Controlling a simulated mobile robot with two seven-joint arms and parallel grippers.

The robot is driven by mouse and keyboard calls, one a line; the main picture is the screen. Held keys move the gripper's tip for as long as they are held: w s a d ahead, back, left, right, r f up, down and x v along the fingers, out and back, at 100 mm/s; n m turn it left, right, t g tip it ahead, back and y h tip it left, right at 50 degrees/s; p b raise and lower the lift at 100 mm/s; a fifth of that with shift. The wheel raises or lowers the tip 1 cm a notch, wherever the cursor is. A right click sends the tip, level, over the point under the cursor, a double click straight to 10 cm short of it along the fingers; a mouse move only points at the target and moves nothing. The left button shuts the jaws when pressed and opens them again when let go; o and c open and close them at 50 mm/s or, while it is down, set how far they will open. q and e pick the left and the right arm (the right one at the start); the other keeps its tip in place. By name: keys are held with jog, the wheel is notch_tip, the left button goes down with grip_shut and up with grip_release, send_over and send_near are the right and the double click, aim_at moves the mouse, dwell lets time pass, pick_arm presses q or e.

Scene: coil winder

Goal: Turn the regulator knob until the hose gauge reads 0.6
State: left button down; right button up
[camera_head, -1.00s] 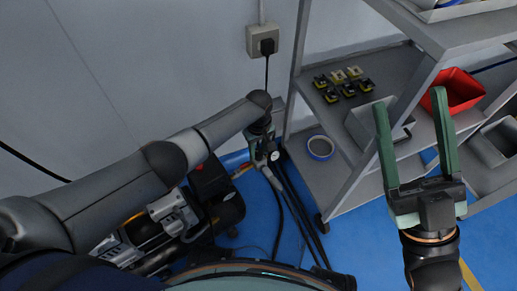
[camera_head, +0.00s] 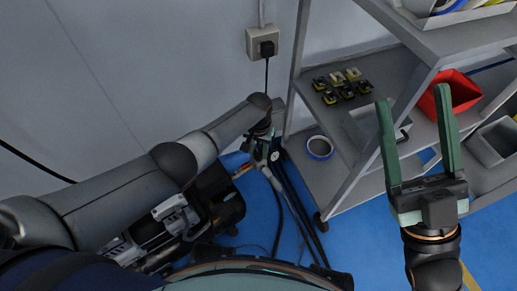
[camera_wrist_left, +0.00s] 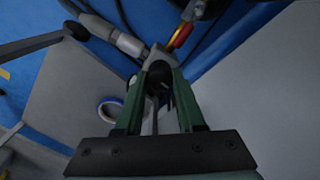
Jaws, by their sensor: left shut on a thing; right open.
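My left gripper (camera_head: 262,136) reaches down beside the shelf's left post, at the hose fittings. In the left wrist view its green fingers (camera_wrist_left: 158,85) are closed around a dark round part, which looks like the regulator knob (camera_wrist_left: 159,70). A grey metal body and a hose fitting (camera_wrist_left: 126,42) lie just beyond the fingertips. A small round dial, likely the hose gauge (camera_head: 275,156), shows just below the gripper in the head view; its reading is too small to tell. My right gripper (camera_head: 418,145) is open and empty, in front of the shelf.
A grey shelf (camera_head: 340,190) stands at the right with a blue-rimmed tape roll (camera_head: 319,147), several small yellow-black parts (camera_head: 341,88) and a red bin (camera_head: 455,92). A black compressor-like machine (camera_head: 222,200) stands under my left arm. A wall socket (camera_head: 262,42) holds a plug. Dark hoses cross the blue floor.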

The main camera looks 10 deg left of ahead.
pick_arm(q)
jog(key=m, duration=1.2)
jog(key=shift+m, duration=0.3)
dwell(0.4)
jog(key=c, duration=0.5)
grip_release()
